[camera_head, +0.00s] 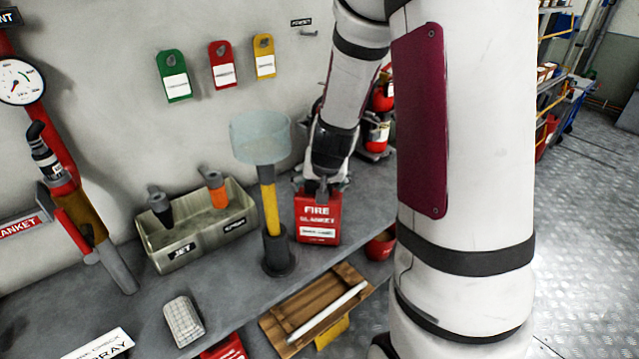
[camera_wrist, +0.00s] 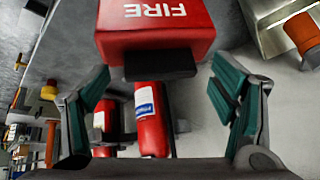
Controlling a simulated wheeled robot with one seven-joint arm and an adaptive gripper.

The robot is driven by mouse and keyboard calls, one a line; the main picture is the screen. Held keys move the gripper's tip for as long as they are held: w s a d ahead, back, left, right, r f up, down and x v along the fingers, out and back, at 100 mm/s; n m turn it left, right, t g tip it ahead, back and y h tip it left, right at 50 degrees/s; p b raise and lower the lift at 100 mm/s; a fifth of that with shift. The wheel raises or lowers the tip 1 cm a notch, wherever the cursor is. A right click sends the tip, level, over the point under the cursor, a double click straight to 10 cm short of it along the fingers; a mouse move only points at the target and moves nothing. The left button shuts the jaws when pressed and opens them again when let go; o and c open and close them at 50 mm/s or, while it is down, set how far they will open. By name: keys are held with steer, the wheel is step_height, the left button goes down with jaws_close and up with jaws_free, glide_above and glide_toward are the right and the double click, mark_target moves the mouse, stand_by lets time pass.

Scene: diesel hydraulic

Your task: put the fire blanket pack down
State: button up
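The fire blanket pack (camera_head: 318,217) is a red box with white lettering, standing upright on the grey bench near its front edge. My gripper (camera_head: 322,186) is just above the pack's top. In the wrist view the pack (camera_wrist: 155,28) shows upside down beyond the fingers, with a dark tab (camera_wrist: 160,66) on its top edge. My gripper (camera_wrist: 160,82) has its two green-padded fingers wide apart, one on each side of the tab, with clear gaps. The head view hides the fingers' exact gap.
A yellow-handled mallet with a pale clear head (camera_head: 260,140) stands left of the pack. An open bin (camera_head: 165,262) is further left. A wooden tray (camera_head: 285,335) juts out below the front edge. Red extinguishers (camera_wrist: 150,120) stand behind.

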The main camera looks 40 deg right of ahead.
steer(key=p+v, duration=0.7)
steer(key=v, duration=0.5)
stand_by(0.7)
